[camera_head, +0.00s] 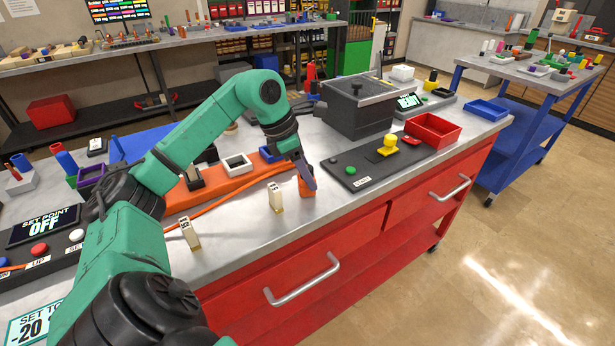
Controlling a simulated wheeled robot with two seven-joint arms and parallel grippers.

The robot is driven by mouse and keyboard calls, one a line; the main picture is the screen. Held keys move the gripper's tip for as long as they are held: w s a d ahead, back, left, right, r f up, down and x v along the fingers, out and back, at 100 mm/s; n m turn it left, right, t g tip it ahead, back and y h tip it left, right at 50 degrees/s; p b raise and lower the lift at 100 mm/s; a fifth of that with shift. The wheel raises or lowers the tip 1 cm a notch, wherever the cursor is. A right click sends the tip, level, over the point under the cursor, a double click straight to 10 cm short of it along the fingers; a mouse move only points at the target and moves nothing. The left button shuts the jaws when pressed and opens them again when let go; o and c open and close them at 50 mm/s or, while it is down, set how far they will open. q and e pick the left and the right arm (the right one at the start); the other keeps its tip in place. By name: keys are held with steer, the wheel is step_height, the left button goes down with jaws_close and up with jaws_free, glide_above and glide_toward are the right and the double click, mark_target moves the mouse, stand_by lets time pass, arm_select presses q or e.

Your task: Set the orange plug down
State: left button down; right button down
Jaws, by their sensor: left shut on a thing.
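The orange plug (306,190) is at the front part of the grey worktop, left of the dark control panel. My left gripper (308,183) reaches down to it from above and is shut on it. The fingers cover part of the plug. The plug is at or just above the worktop; I cannot tell whether it touches. My right gripper is not in view.
An orange power strip (212,188) with sockets lies behind an orange cord (232,199). Two small cream tags (275,197) (189,233) stand near the front edge. The panel (362,168) has green and yellow buttons. A red tray (433,130) stands farther right.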

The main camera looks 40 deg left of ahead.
arm_select(q)
steer(key=shift+c, duration=1.8)
jaws_free()
steer(key=shift+r, duration=0.2)
steer(key=p+v, duration=0.2)
steer(key=v, duration=0.9)
steer(key=shift+r, duration=0.35)
steer(key=shift+s+a, duration=0.1)
